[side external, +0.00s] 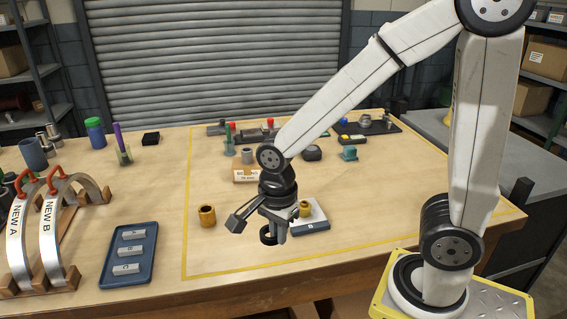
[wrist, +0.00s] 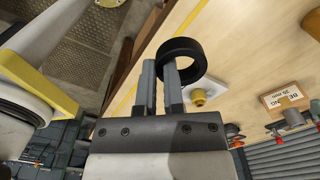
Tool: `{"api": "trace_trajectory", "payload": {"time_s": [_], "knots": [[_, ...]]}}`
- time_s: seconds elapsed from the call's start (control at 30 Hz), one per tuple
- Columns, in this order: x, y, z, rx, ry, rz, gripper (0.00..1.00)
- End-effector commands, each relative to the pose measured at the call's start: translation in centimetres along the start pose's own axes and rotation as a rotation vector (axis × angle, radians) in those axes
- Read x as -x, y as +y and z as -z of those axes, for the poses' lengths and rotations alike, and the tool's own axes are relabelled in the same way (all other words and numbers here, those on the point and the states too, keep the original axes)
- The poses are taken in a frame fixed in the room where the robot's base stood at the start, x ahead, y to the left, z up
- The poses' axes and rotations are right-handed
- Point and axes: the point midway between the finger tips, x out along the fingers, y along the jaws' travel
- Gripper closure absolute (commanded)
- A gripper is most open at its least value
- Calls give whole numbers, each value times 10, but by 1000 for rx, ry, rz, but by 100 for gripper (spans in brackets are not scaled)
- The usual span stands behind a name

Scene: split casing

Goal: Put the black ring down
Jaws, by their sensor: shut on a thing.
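The black ring (wrist: 181,47) is at the fingertips of my gripper (wrist: 163,66) in the wrist view. The two fingers are close together, shut on one side of the ring's wall, with the ring's opening showing beyond them. In the side external view the ring (side external: 267,236) hangs below my gripper (side external: 276,229), over the front part of the yellow-outlined table area. I cannot tell exactly how high it is above the wood.
A white-topped block (side external: 308,217) with a brass piece (side external: 305,208) stands just right of my gripper. A brass cylinder (side external: 207,216) stands to the left. A blue tray (side external: 128,280) holds several grey parts. A bearing box (side external: 246,175) lies behind. Bare wood lies in front.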

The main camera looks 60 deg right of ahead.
Motion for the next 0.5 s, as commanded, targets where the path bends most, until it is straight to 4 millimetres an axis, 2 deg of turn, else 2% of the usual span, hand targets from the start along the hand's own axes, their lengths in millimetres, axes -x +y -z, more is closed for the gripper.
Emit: {"api": "trace_trajectory", "payload": {"time_s": [0.2,0.5], "knots": [[7,14,3,0,0,0,100],[9,19,4,0,0,0,100]]}}
